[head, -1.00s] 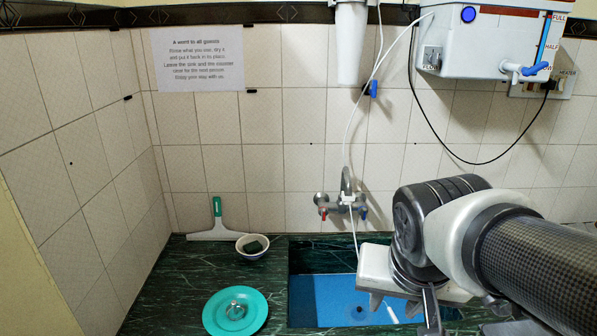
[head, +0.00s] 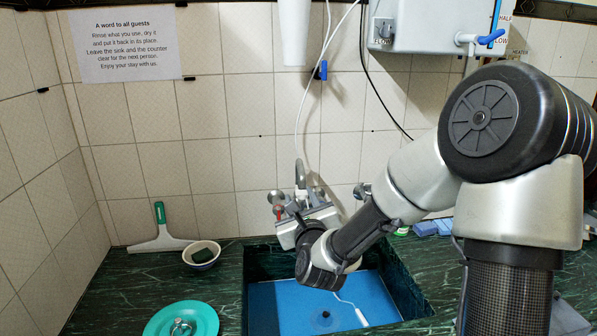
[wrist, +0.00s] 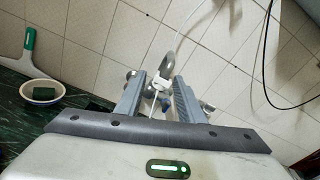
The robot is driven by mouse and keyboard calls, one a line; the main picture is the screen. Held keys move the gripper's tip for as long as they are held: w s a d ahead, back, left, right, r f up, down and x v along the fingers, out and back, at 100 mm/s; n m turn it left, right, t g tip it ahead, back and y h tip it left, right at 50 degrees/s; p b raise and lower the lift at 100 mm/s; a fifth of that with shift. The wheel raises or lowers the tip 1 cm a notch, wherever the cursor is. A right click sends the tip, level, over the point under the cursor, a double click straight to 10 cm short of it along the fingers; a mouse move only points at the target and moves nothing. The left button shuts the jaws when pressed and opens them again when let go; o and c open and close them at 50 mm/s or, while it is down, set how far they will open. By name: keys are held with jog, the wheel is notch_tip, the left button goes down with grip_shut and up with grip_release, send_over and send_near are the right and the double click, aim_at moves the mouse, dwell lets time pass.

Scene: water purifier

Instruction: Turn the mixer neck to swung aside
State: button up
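The chrome wall mixer (head: 275,197) is above the sink, partly hidden behind my gripper. Its curved mixer neck (head: 299,176) rises just beyond my gripper in the head view. In the wrist view the neck (wrist: 170,58) arches up past the fingertips, with mixer parts showing in the gap. My gripper (head: 300,204) is in front of the mixer. In the wrist view its two fingers (wrist: 163,82) are apart, so it is open. Whether either finger touches the neck cannot be told.
A blue-floored sink (head: 285,305) lies below my arm. A squeegee (head: 160,235), a bowl (head: 202,254) and a turquoise lid (head: 165,318) are on the green counter to the left. A thin white hose (head: 314,65) hangs to the mixer; the purifier (head: 412,30) is above right.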

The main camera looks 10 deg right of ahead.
jog(key=w+d+m, duration=0.1)
jog(key=d+m, duration=0.1)
jog(key=p, duration=0.2)
send_near(300, 163)
jog(key=shift+t+h, duration=0.4)
jog(key=w, duration=0.3)
jog(key=w+f, duration=0.1)
jog(key=w, duration=0.5)
jog(key=shift+w+d+f, duration=0.1)
jog(key=shift+w+f, duration=0.2)
